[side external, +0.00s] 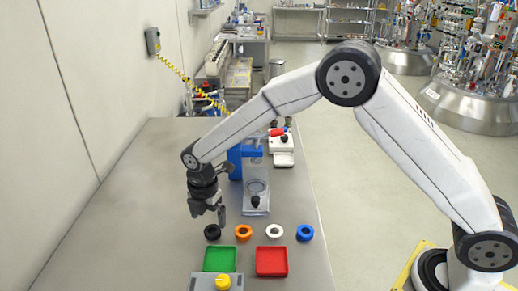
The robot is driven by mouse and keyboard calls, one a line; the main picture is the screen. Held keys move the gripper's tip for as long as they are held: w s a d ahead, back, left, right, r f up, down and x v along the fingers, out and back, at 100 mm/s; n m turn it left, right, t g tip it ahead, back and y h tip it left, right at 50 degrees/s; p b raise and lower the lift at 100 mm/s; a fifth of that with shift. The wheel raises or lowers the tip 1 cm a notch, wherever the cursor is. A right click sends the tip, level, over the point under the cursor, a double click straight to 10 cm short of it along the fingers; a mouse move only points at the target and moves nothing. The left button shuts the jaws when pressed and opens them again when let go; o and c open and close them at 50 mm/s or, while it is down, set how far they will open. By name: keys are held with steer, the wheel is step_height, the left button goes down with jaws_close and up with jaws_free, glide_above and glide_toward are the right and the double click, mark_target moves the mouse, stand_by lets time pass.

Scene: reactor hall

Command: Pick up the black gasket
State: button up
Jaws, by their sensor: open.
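The black gasket (212,232) is a small dark ring lying flat on the grey table, leftmost in a row of rings. My gripper (208,219) is open and points down, just above and behind the black gasket in the side view. I see no ring between its fingers. How much height is left between the fingertips and the gasket is hard to tell from this angle.
An orange ring (243,232), a white ring (275,231) and a blue ring (305,233) lie to the right. A green tray (219,259), a red tray (271,261) and a grey box with a yellow knob (223,282) stand in front. A blue device (254,152) stands behind. The table's left side is clear.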

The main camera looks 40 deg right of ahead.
mark_target(210, 229)
steer(key=shift+s+f, duration=0.1)
steer(key=shift+f, duration=2.35)
steer(key=c, duration=1.3)
steer(key=shift+r, duration=0.1)
steer(key=shift+r, duration=0.7)
steer(key=shift+s+d+r, duration=0.65)
steer(key=shift+s+r, duration=1.25)
steer(key=shift+s, duration=0.35)
steer(key=shift+s+d+r, duration=0.7)
steer(key=shift+s+r, duration=1.2)
steer(key=shift+s, duration=0.3)
steer(key=shift+s+d+r, duration=0.65)
steer(key=shift+s+r, duration=1.25)
steer(key=shift+s, duration=0.35)
